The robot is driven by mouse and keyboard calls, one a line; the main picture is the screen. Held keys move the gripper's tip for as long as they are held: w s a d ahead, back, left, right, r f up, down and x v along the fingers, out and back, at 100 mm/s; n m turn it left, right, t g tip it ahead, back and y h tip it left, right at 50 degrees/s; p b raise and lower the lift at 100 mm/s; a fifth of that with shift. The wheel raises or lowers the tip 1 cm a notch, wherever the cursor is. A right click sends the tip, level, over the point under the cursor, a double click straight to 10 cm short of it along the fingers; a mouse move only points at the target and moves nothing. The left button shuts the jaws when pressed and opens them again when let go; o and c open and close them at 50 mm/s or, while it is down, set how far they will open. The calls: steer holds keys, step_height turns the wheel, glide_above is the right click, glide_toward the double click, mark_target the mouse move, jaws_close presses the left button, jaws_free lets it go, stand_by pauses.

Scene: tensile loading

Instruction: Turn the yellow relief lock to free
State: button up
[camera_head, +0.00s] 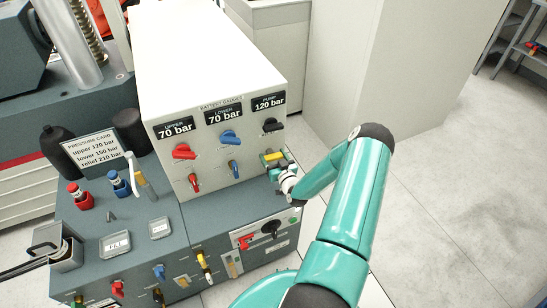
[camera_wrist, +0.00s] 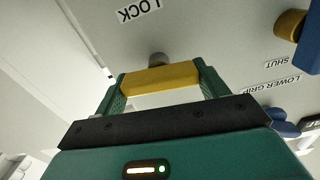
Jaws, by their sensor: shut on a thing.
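The yellow relief lock handle (camera_wrist: 160,78) is a short bar on a grey stem on the pale panel. It lies between the two green fingers of my gripper (camera_wrist: 158,84) in the wrist view, and the fingers are shut on it. The label LOCK (camera_wrist: 138,10) is upside down beside the stem. In the head view the yellow handle (camera_head: 274,156) shows at the lower right of the white cabinet front, with my gripper (camera_head: 275,163) at it. The handle's far side and any free label are hidden or out of view.
The cabinet (camera_head: 205,125) carries gauges reading 70, 70 and 120 bar. Red knobs (camera_head: 184,152), blue knobs (camera_head: 230,137) and a black knob (camera_head: 272,126) stand left of and above my gripper. A pressure card (camera_head: 92,150) stands at left. Open floor (camera_head: 450,190) lies at right.

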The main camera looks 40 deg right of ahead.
steer(key=m, duration=0.8)
steer(key=shift+d+f+m, duration=0.1)
steer(key=shift+d+m, duration=0.05)
steer(key=shift+m, duration=0.25)
steer(key=m, duration=0.4)
steer(key=shift+f, duration=0.1)
steer(key=shift+m, duration=1.9)
steer(key=o, duration=1)
